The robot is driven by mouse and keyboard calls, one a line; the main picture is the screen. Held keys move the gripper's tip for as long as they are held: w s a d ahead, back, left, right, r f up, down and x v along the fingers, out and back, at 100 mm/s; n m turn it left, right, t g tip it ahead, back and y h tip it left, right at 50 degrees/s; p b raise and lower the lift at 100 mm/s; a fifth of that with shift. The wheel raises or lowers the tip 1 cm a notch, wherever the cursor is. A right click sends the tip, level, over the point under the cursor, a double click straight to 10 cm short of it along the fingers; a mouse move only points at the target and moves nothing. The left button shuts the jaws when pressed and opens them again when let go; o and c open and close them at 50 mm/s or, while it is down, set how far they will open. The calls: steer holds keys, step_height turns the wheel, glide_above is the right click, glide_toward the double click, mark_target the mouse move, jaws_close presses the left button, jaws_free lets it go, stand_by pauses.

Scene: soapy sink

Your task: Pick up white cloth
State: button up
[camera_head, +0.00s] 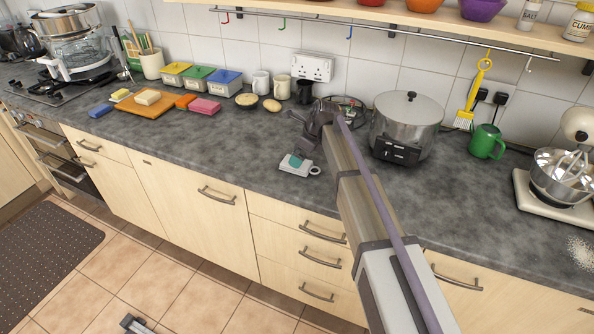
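No plain white cloth can be made out with certainty. A small white item with a teal patch and a loop on its right side (297,165) lies on the grey counter (240,145) near its front edge. I cannot tell whether it is a cloth or a mug. My gripper (304,152) is small and dark at the end of my arm, just above or behind this item. I cannot tell whether they touch. Its fingers are too small and dark to show whether they are open or shut.
A large steel pot (406,122) stands right of my arm, with a green mug (487,142) and a stand mixer (560,175) farther right. A wooden board (147,104), a pink sponge (204,106) and several lidded boxes stand left.

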mark_target(301, 167)
steer(key=b+x, duration=0.2)
steer(key=x, duration=0.1)
steer(key=b+x, duration=0.1)
steer(key=shift+d+f, duration=0.2)
steer(key=shift+f, duration=0.1)
steer(key=shift+a+f+b, duration=0.2)
steer(key=shift+b, duration=0.1)
steer(key=shift+r, duration=0.25)
steer(key=shift+f, duration=0.2)
steer(key=shift+c, duration=0.2)
steer(key=c, duration=1)
steer(key=shift+o, duration=0.2)
